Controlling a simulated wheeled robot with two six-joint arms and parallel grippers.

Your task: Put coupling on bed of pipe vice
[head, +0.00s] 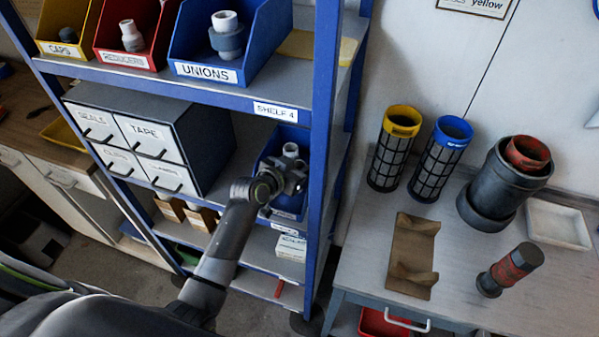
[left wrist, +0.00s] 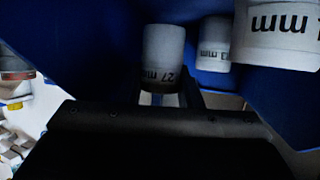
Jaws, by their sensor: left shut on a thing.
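My left gripper (head: 288,178) is at a blue bin (head: 266,152) on the shelf under the SHELF 4 label. It is shut on a pale grey coupling (head: 290,150), whose top shows above the fingers. In the left wrist view the coupling (left wrist: 163,55) is marked "27 mm" and stands between the fingers (left wrist: 165,98), with the blue bin walls around it. Two more pale cylinders, a small one (left wrist: 214,45) and a larger one (left wrist: 275,35), are to its right. No pipe vice can be made out for sure. My right gripper is not in view.
A blue shelf post (head: 323,120) stands just right of my gripper. The bench (head: 460,310) holds a brown V-ended cradle (head: 412,255), two mesh cylinders (head: 393,150), (head: 440,160), a dark pipe fitting (head: 490,195), a red-banded cylinder (head: 512,268) and a white tray (head: 558,224).

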